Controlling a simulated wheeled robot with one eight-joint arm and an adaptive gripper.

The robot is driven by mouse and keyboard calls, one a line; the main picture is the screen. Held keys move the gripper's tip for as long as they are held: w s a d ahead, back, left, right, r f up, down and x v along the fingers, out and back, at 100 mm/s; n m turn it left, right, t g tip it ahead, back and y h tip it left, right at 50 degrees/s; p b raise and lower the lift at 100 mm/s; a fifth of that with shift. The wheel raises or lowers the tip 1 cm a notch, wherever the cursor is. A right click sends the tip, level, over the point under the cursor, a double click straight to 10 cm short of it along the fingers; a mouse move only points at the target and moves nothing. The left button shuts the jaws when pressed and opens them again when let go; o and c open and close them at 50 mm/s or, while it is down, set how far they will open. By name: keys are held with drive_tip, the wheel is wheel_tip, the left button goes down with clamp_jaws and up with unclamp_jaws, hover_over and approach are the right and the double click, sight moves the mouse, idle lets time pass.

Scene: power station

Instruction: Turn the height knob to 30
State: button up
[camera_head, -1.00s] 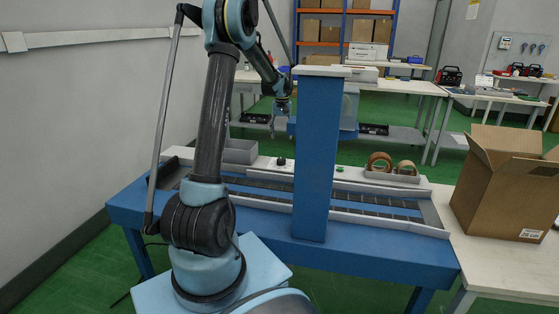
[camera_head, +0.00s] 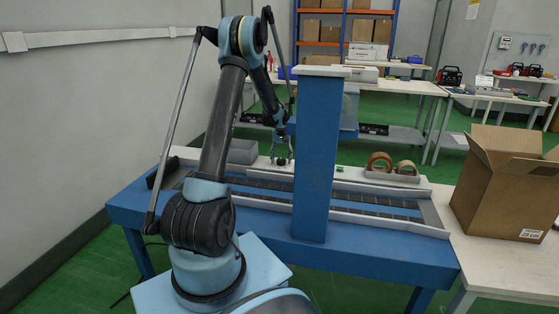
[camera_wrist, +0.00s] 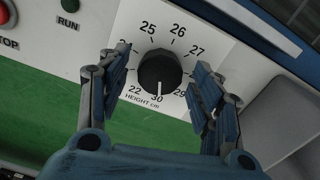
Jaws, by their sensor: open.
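The height knob (camera_wrist: 160,72) is a black round knob on a white panel, with a printed scale around it and the label HEIGHT cm below. A pale line on the knob appears to point down at the 30 mark (camera_wrist: 157,98). My gripper (camera_wrist: 168,85) is open in the wrist view. One finger is on each side of the knob, with a visible gap on both sides. In the head view my gripper (camera_head: 281,161) is over the panel on the blue machine (camera_head: 370,254), and it largely hides the knob there.
A green RUN button (camera_wrist: 69,5) and a red STOP button (camera_wrist: 5,16) are left of the knob. A blue column (camera_head: 318,160) stands just right of my gripper. Tape rolls (camera_head: 380,161) and an open cardboard box (camera_head: 505,195) are farther right.

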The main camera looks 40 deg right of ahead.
sight(281, 159)
drive_tip(key=c, duration=1.1)
drive_tip(key=shift+o, duration=0.2)
drive_tip(key=shift+m, duration=0.4)
drive_tip(key=o, duration=1.1)
drive_tip(key=shift+c, duration=0.2)
drive_tip(key=shift+r, duration=0.1)
wheel_tip(281, 159, up, 12)
